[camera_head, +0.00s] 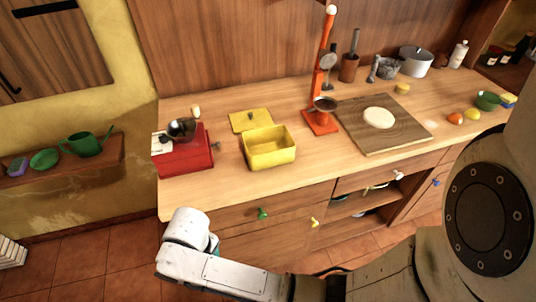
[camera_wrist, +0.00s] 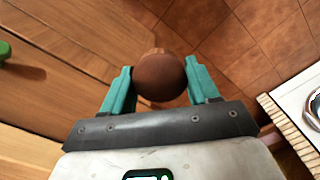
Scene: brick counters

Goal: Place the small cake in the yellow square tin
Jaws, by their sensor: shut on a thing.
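The small cake (camera_wrist: 160,82) is a brown, round-topped piece with a paler edge behind it. In the wrist view my gripper (camera_wrist: 158,72) has its teal fingers shut on opposite sides of it. The yellow square tin (camera_head: 271,158) stands open on the wooden counter in the head view, and its inside looks empty. A yellow lid (camera_head: 250,121) lies just behind it. In the head view my wrist is in front of the counter, to the lower left of the tin. It hides the cake there.
A red grinder (camera_head: 183,158) stands left of the tin, and an orange press (camera_head: 321,118) stands right of it. A wooden board (camera_head: 395,136) with pale dough (camera_head: 379,117) is farther right. A green drawer knob (camera_head: 262,213) sticks out below the counter edge.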

